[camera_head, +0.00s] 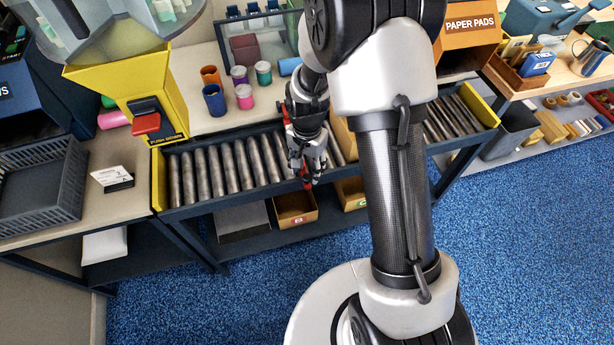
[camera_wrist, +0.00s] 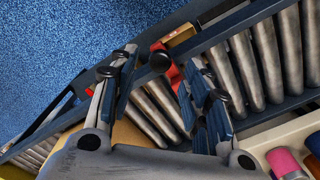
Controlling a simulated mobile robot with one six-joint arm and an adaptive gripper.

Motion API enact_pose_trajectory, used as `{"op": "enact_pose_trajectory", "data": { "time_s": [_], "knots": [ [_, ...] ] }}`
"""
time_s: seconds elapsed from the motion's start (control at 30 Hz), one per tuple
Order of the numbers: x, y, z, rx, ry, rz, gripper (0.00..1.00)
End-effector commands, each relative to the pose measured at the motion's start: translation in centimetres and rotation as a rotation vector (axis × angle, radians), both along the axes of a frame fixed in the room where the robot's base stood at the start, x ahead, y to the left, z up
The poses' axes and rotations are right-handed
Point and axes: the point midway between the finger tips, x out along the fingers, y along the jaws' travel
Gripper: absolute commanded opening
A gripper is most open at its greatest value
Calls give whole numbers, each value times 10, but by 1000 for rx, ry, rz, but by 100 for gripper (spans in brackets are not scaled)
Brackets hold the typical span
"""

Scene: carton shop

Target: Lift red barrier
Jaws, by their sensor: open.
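The red barrier shows only in part. In the head view a red piece of it (camera_head: 307,183) is seen just below my gripper (camera_head: 308,168), at the front edge of the roller conveyor, and my gripper hides much of the rest. In the wrist view a red part (camera_wrist: 174,77) lies between and beyond the two fingers of my gripper (camera_wrist: 160,78), close to the conveyor's dark rail. The fingers are apart and hold nothing. I cannot tell whether either finger touches the barrier.
The roller conveyor (camera_head: 215,172) runs left and right under my gripper. A yellow stand with a red push button (camera_head: 146,124) is at its left. Paint-coloured cups (camera_head: 213,98) stand behind it, and open cardboard bins (camera_head: 295,208) sit below. Blue floor (camera_head: 530,220) is clear at right.

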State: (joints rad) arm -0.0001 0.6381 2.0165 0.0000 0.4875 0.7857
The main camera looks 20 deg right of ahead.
Motion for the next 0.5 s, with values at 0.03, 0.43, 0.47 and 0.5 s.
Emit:
{"op": "enact_pose_trajectory", "data": {
  "time_s": [0.03, 0.43, 0.47, 0.5],
  "knots": [
    [-1, 0, -11, 0, 3, 0, 44],
    [0, 0, -35, 0, -1, 0, 44],
    [0, 0, -35, 0, -1, 0, 44],
    [0, 0, -35, 0, -1, 0, 44]
  ]
}}
